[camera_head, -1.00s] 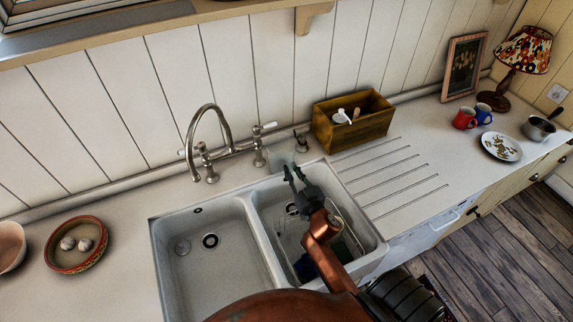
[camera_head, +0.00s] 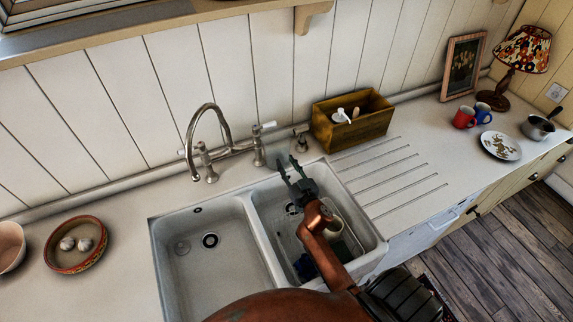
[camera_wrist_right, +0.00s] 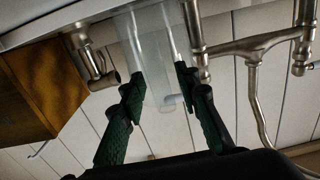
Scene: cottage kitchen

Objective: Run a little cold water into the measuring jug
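A clear, see-through vessel, apparently the measuring jug (camera_wrist_right: 152,60), shows in the right wrist view just beyond and between the fingertips. In the head view the jug (camera_head: 282,160) is only a faint shape on the counter behind the right basin. My right gripper (camera_head: 289,161) is open over the back of the right basin, its fingertips close to the jug. I cannot tell whether they touch it. The tap (camera_head: 208,112) arches over the back of the left basin and has white-ended handles, the right one (camera_head: 266,126) near the jug. My left gripper is not in view.
The double sink (camera_head: 205,262) has an empty left basin; a rack and dark items lie in the right one. A wooden box (camera_head: 352,134) stands right of the jug, beside a small metal fitting (camera_head: 300,142). A bowl (camera_head: 75,262) sits left. The ribbed drainer (camera_head: 395,182) is clear.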

